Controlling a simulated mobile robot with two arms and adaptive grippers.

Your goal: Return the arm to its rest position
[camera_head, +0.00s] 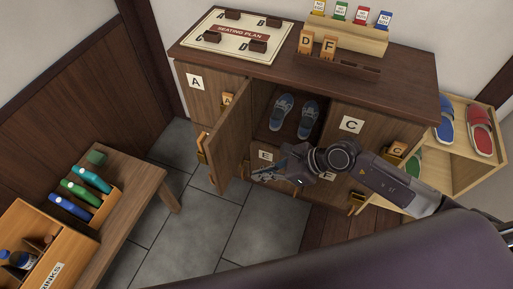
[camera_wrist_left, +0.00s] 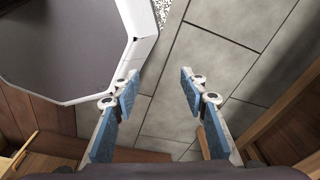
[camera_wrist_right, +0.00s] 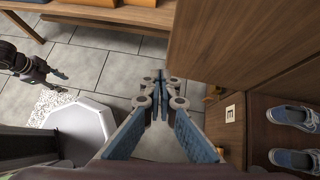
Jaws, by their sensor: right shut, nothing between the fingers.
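My right gripper (camera_head: 262,174) is shut and empty in front of the shoe cabinet, beside the open door (camera_head: 230,150) and below the open compartment. In the right wrist view its fingers (camera_wrist_right: 158,80) meet at the tips with nothing between them. My left gripper (camera_wrist_left: 160,80) is open and empty above the grey floor tiles in the left wrist view. It is outside the head view, but part of it (camera_wrist_right: 55,82) shows at the left of the right wrist view.
The cabinet (camera_head: 390,85) has a pair of blue-grey shoes (camera_head: 282,112) in its open compartment. Tiled floor (camera_head: 190,225) lies free between.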

